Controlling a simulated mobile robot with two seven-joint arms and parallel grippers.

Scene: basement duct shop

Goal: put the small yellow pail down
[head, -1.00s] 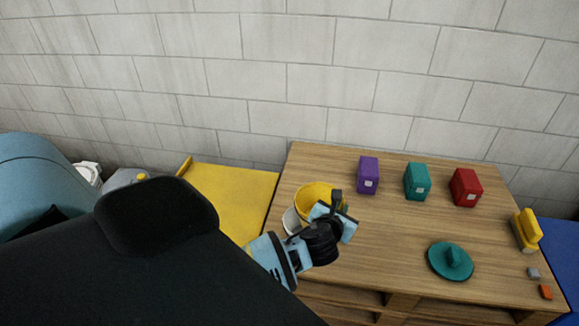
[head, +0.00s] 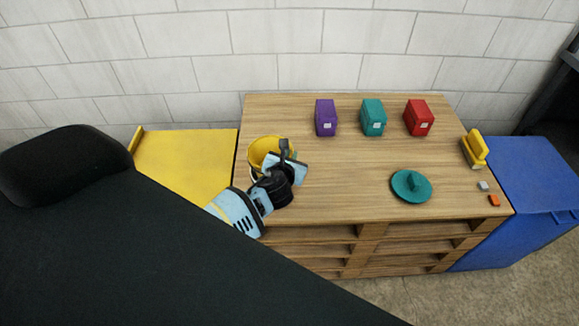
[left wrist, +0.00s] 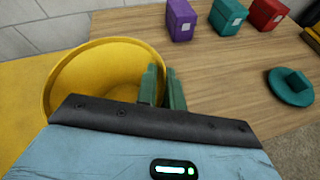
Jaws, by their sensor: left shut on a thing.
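The small yellow pail (head: 266,148) is at the left end of the wooden bench (head: 335,185) in the head view. Its open rim (left wrist: 75,65) fills the left of the left wrist view. My left gripper (head: 287,158) is shut on the pail's near right wall; its green fingers (left wrist: 161,88) straddle the rim in the left wrist view. The pail looks roughly upright. My gripper hides its lower part, so I cannot tell whether its bottom touches the bench top. My right gripper is out of view.
Purple (head: 326,118), teal (head: 373,118) and red (head: 418,118) boxes stand along the back. A teal lid with a knob (head: 411,187), a yellow-handled brush (head: 474,149) and small grey and orange blocks (head: 494,201) lie to the right. The bench's middle is clear.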

